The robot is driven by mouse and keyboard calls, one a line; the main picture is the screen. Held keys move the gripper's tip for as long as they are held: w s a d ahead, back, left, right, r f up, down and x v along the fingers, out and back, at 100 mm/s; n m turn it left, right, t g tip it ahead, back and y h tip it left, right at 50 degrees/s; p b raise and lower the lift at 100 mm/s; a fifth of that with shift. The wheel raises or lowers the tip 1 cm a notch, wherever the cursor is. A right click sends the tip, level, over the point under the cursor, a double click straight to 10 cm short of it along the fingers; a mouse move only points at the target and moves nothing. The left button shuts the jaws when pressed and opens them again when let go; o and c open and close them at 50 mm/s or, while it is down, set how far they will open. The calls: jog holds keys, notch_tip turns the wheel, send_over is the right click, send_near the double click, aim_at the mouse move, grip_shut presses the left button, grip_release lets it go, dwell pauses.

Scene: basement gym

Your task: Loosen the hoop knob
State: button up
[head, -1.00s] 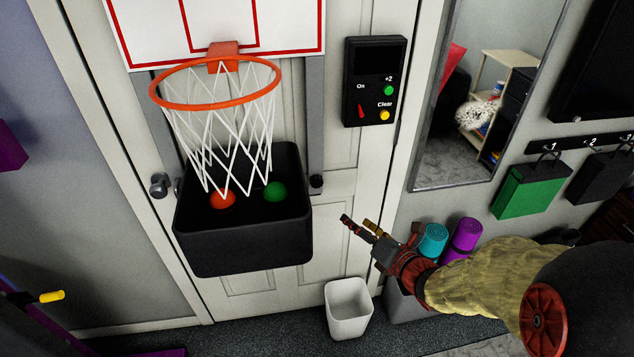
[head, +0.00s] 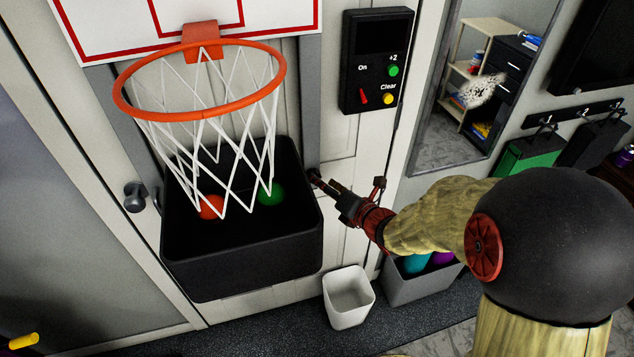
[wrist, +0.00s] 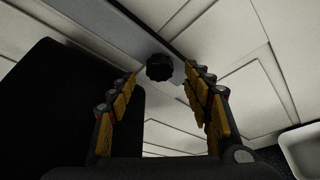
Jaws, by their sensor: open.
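The hoop knob is a small black ribbed knob (wrist: 159,67) on the grey upright, right of the black ball bin. In the wrist view it lies ahead, between the tips of my gripper's two yellow-padded fingers (wrist: 161,76). The fingers are spread open, and I see no clear contact with the knob. In the head view my gripper (head: 326,184) is at the bin's right side with its fingertips at the knob, which is mostly hidden there. The orange hoop (head: 127,107) with its white net hangs above the bin.
The black bin (head: 240,265) holds an orange ball (head: 211,207) and a green ball (head: 270,194), close left of my gripper. A black control box (head: 377,60) is on the door above. A white bin (head: 348,298) stands on the floor below.

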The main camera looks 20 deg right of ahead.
jog(key=shift+b+x, duration=0.4)
jog(key=shift+x, duration=1.15)
jog(key=shift+r, duration=0.1)
jog(key=shift+c, duration=0.7)
jog(key=c, duration=1)
